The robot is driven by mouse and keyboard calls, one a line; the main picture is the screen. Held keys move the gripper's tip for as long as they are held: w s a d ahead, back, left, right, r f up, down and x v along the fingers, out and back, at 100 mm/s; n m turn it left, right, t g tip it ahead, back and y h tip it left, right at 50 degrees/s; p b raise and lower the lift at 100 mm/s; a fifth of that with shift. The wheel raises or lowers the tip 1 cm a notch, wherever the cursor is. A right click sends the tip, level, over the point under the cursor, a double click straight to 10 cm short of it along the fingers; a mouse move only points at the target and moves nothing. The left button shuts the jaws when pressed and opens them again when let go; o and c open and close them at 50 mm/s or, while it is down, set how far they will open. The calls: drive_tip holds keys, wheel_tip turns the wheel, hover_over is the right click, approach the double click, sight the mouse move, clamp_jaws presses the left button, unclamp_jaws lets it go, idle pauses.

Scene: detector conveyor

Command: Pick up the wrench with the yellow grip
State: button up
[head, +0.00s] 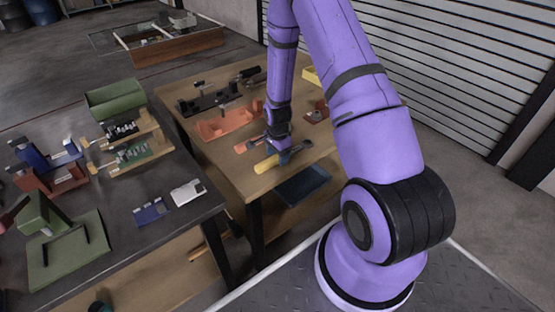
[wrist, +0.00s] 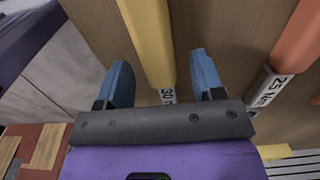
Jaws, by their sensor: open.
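The wrench with the yellow grip (head: 267,163) lies on the wooden table near its front edge in the head view. In the wrist view its yellow grip (wrist: 151,40) runs down between my two blue fingers, with a label marked 30 at its lower end. My gripper (head: 283,156) is open, just above the wrench, its fingers (wrist: 160,80) one on each side of the grip with gaps. The part of the wrench past the label is hidden by my gripper body in the wrist view.
A wrench with an orange grip (wrist: 296,40), labelled 25, lies to the right in the wrist view. An orange tray (head: 222,124) and dark parts stand farther back on the wooden table (head: 228,172). A dark table (head: 190,218) with fixtures stands at left.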

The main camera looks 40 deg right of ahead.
drive_tip(key=shift+f, duration=0.5)
clamp_jaws()
drive_tip(key=shift+r, duration=0.1)
